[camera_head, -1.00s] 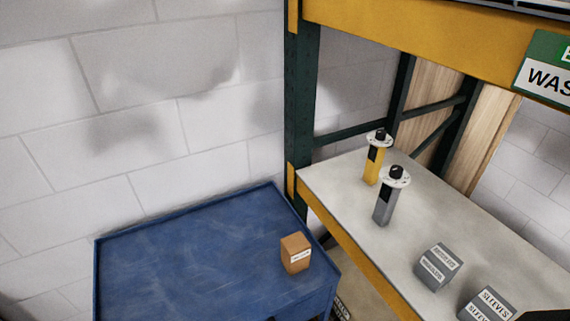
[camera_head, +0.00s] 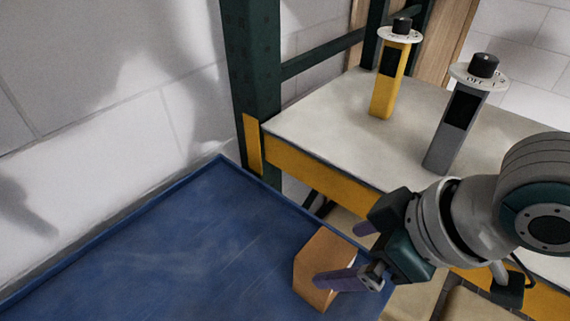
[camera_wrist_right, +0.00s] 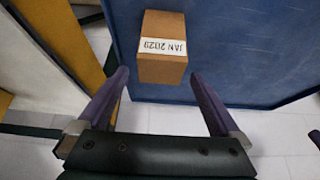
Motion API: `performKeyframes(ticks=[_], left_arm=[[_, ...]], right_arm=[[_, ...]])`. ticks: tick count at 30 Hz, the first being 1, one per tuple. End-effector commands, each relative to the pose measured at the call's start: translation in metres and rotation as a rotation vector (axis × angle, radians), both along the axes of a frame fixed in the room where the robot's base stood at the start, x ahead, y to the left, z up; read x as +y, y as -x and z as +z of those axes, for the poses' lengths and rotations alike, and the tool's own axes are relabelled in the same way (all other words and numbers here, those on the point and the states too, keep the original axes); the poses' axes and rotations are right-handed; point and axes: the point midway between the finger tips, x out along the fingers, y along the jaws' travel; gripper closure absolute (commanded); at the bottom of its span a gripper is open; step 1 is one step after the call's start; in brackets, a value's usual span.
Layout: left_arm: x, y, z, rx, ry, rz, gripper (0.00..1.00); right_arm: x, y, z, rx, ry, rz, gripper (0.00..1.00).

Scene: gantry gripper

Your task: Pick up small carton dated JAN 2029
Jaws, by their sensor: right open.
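The small brown carton (camera_head: 312,262) stands on the blue table, near its right edge. In the right wrist view the carton (camera_wrist_right: 164,68) shows a white label, upside down, reading JAN 2029. My right gripper (camera_head: 342,254) is open and empty, with its purple fingers toward the carton. In the head view the near finger overlaps the carton's front. In the wrist view the fingertips (camera_wrist_right: 159,76) lie left and right of the carton's near end, with gaps on both sides; contact does not show. My left gripper is not in view.
The blue table (camera_head: 190,240) has a low rim and much bare surface left of the carton. A shelf (camera_head: 330,125) with a yellow beam stands on the right, carrying a yellow post (camera_head: 385,82) and a grey post (camera_head: 455,125) with round tops. A green upright (camera_head: 252,80) stands between.

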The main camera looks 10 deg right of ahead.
Motion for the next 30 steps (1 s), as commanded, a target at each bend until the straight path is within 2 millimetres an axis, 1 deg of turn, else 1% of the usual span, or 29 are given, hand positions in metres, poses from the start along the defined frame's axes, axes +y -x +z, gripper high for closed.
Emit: performKeyframes(ticks=[1,3,10,15,18,21,27,28,30], left_arm=[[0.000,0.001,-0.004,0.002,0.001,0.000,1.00],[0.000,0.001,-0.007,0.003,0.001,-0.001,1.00],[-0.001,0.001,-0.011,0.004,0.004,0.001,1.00],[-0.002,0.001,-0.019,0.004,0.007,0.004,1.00],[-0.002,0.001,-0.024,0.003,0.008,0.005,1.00],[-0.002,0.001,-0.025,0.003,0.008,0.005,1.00],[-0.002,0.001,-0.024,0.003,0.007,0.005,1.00],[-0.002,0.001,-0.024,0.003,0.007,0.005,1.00],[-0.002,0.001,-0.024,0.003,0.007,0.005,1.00]], right_arm=[[0.004,-0.003,-0.009,0.002,0.000,0.000,0.00],[0.007,-0.008,-0.017,0.000,0.000,-0.001,0.00],[0.014,-0.017,-0.032,-0.001,-0.001,0.000,0.00],[0.024,-0.030,-0.051,0.001,-0.001,0.000,0.00],[0.027,-0.034,-0.063,0.000,0.000,0.000,0.00],[0.029,-0.036,-0.067,0.000,0.000,0.001,0.00],[0.029,-0.036,-0.066,-0.001,0.001,0.002,0.00],[0.029,-0.036,-0.066,-0.001,0.001,0.002,0.01],[0.029,-0.036,-0.066,-0.001,0.001,0.002,0.09]])
